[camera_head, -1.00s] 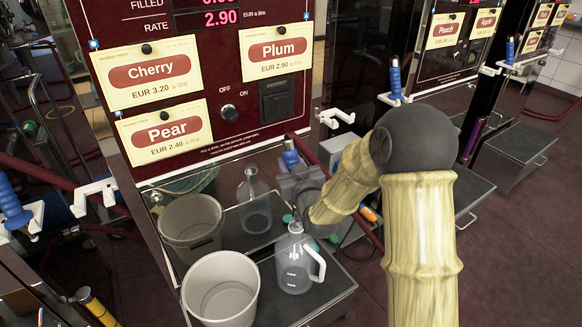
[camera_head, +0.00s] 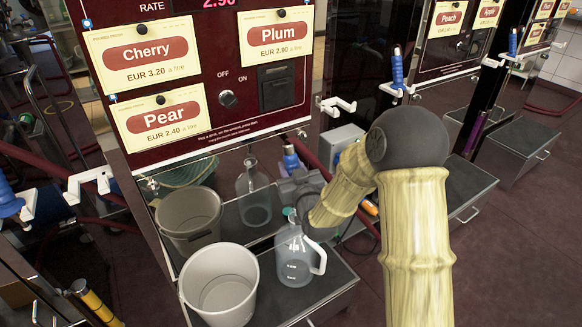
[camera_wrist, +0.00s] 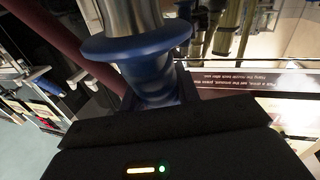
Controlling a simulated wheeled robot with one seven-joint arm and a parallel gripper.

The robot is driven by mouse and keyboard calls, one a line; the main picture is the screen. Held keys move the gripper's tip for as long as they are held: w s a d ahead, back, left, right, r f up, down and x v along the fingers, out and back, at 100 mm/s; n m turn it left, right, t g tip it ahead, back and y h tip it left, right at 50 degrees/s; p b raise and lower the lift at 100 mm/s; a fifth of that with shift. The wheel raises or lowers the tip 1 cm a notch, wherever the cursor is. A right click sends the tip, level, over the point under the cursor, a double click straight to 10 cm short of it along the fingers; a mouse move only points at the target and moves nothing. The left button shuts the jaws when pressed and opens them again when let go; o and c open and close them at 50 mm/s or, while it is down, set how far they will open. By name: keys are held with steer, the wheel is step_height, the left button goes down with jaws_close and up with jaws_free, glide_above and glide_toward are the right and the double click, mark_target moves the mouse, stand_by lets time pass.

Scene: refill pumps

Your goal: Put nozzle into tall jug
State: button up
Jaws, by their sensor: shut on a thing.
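A clear narrow-necked jug (camera_head: 254,198) stands upright on the tray at the back, left of my gripper. A second clear jug (camera_head: 293,262) with a white handle and a teal piece near its mouth stands in front, below my gripper. The nozzle is apart from the back jug's mouth. My forearm hides part of the gripper.
Two grey buckets (camera_head: 190,222) and (camera_head: 222,285) stand left of the jugs. The dark tray (camera_head: 325,283) has bare room at front right. The pump panel (camera_head: 215,120) rises behind. White hooks (camera_head: 335,106) stick out at right. A dark red hose runs past the nozzle in the wrist view (camera_wrist: 75,48).

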steer(key=shift+f, duration=0.15)
step_height(320, 180, down, 8)
steer(key=b, duration=0.7)
steer(key=shift+r, duration=0.25)
steer(key=o, duration=1.2)
stand_by(0.3)
steer(key=b+v, duration=0.5)
steer(key=v, duration=0.4)
steer(key=shift+f, duration=0.1)
steer(key=b, duration=0.3)
steer(key=shift+s+d, duration=0.15)
steer(key=shift+s, duration=0.15)
